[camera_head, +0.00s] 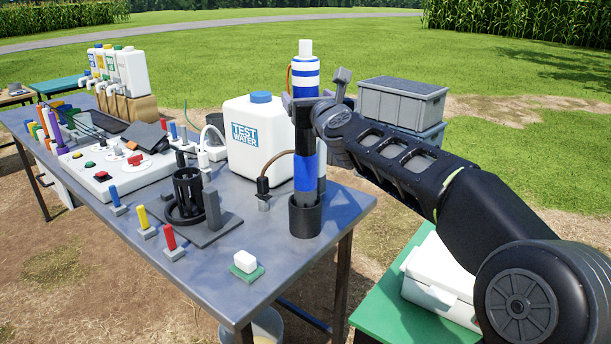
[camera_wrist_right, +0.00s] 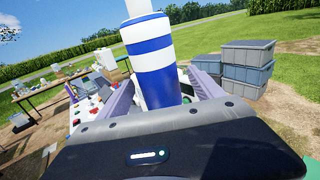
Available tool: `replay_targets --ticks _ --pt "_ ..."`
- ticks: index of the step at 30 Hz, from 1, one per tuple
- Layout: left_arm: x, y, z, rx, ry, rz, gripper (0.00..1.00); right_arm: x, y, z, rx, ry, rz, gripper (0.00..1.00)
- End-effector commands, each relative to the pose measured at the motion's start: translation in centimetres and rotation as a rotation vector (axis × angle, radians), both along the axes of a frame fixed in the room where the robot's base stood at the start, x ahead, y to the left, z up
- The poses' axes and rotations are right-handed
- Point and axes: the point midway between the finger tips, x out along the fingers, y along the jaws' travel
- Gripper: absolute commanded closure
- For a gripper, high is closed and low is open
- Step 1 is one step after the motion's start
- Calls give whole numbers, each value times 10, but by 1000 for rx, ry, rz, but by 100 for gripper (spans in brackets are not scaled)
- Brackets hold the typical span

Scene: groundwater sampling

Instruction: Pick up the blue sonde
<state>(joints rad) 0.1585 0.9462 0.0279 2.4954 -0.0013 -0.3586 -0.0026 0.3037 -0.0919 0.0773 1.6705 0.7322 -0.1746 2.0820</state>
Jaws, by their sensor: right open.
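The blue sonde (camera_head: 307,170) stands upright in a dark round holder (camera_head: 305,217) near the right end of the metal table. It is a tall tube with blue and white bands on top, a dark middle and a blue lower part. My right gripper (camera_head: 306,97) is at its upper part, jaws open around it. In the right wrist view the sonde's blue and white top (camera_wrist_right: 155,62) rises between the two fingers of the gripper (camera_wrist_right: 158,92). Whether the fingers touch it I cannot tell. My left gripper is in neither view.
A white test water jug (camera_head: 256,140) stands just left of the sonde. A black stand (camera_head: 190,195), small coloured-handled parts and a control panel (camera_head: 110,172) fill the table. Grey crates (camera_head: 402,103) are behind my right arm. A green table with a white box (camera_head: 440,285) is below it.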

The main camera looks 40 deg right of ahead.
Motion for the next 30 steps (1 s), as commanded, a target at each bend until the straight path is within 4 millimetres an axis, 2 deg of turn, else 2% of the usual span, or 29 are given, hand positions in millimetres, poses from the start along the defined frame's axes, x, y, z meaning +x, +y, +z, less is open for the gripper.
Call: replay_targets --ticks 6,10,28,30 --pt "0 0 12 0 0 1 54 31 -10 1 0 3 0 24" --pt "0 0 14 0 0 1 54 42 -14 1 -1 0 0 24" --pt "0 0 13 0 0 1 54 43 -15 0 -1 0 0 24" --pt "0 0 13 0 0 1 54 43 -15 0 -1 0 0 28"
